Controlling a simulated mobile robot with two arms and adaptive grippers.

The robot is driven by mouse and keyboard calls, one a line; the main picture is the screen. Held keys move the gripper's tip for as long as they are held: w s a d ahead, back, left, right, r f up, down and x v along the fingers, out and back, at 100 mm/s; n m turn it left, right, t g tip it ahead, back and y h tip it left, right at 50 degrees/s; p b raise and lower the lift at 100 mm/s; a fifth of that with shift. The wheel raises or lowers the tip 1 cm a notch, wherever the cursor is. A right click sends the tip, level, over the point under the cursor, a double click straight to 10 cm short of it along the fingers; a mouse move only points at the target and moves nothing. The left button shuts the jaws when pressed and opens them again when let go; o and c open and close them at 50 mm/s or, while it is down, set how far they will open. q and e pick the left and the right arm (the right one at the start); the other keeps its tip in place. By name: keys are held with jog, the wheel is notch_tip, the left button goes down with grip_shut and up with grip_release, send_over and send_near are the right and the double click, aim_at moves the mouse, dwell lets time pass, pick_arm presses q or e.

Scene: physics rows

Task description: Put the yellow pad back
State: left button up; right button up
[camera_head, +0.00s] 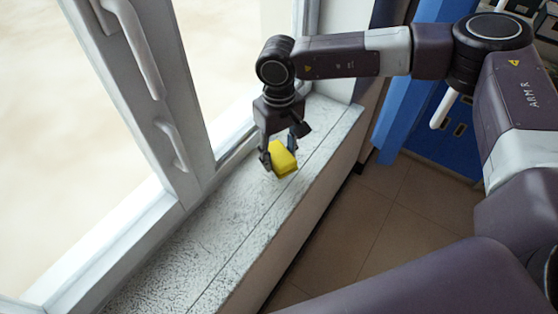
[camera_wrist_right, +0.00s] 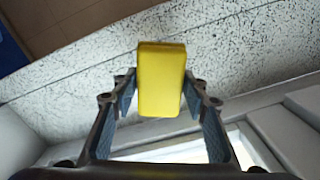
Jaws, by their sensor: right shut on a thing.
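The yellow pad (camera_head: 283,159) is a small yellow block at my right gripper (camera_head: 279,153), over the speckled window sill (camera_head: 215,245). The gripper's fingers lie on both sides of the pad and are shut on it. In the right wrist view the pad (camera_wrist_right: 161,80) sits between the two fingertips (camera_wrist_right: 163,104), its far end sticking out past them. The speckled sill (camera_wrist_right: 245,50) shows behind it. I cannot tell whether the pad touches the sill. My left gripper is not in view.
A white-framed window (camera_head: 170,100) with handles (camera_head: 140,50) stands along the sill's left side. The sill's right edge drops to a brown tiled floor (camera_head: 345,235). A blue unit (camera_head: 445,130) stands at the back right. The sill's near part is clear.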

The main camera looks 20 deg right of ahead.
jog(key=shift+f, duration=0.25)
notch_tip(320, 180, down, 4)
jog(key=shift+r+p, duration=0.25)
jog(key=shift+p, duration=0.45)
jog(key=shift+f, duration=0.45)
jog(key=shift+f, duration=0.1)
jog(key=o, duration=1.1)
